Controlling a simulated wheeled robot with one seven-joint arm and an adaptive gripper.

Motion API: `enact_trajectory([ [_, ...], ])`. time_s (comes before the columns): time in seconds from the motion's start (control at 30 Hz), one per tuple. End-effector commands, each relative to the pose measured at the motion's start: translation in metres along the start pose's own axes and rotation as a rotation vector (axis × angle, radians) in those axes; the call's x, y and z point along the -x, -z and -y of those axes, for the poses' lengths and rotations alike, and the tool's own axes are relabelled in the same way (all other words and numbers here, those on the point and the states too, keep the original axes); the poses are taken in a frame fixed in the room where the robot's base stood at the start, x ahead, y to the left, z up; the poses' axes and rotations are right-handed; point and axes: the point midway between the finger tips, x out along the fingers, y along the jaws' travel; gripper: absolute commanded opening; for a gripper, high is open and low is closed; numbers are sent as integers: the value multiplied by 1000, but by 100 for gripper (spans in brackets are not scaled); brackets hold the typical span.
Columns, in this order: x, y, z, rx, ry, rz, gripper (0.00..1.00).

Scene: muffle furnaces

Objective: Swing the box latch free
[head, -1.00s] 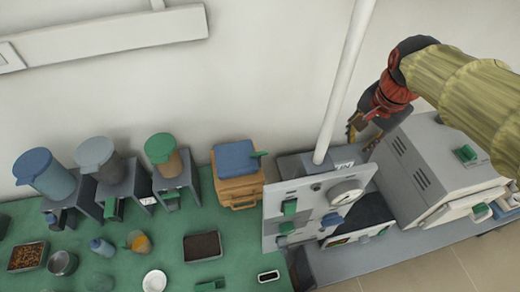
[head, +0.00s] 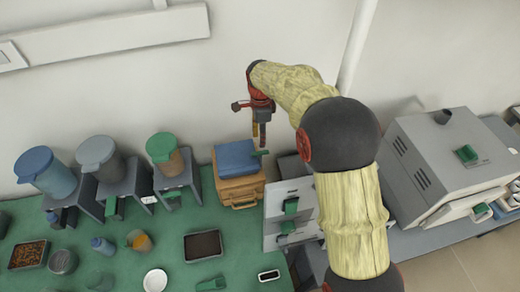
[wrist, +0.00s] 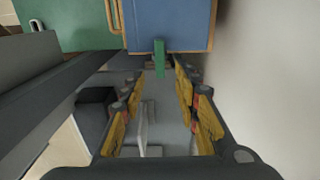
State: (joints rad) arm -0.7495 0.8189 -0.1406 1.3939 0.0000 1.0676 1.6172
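The box has a tan body (head: 238,188) and a blue lid (head: 236,158), and stands at the back right of the green table. Its green latch (head: 260,153) sticks out from the lid's right side. My gripper (head: 259,144) is above and just behind the latch in the head view, fingers pointing down. In the wrist view, the yellow-padded fingers are spread apart and my gripper (wrist: 157,78) is open and empty. The latch (wrist: 159,58) lies ahead between the fingertips, near the blue lid (wrist: 168,25). I cannot tell whether a finger touches it.
A grey panel (head: 276,217) with green handles stands right of the box, partly hidden by my arm. A furnace (head: 437,165) is further right. Lidded canisters on stands (head: 168,153) are left of the box. The white wall is close behind.

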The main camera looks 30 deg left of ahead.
Motion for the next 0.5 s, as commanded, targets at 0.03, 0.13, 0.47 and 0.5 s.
enact_trajectory([
  [0.03, -3, -2, 1, -2, -1, 0, 32],
  [0.13, -11, -3, 1, -5, -3, 0, 32],
  [0.47, -60, -2, 0, -4, -5, 0, 32],
  [0.5, -65, -2, 0, -3, -4, 0, 32],
])
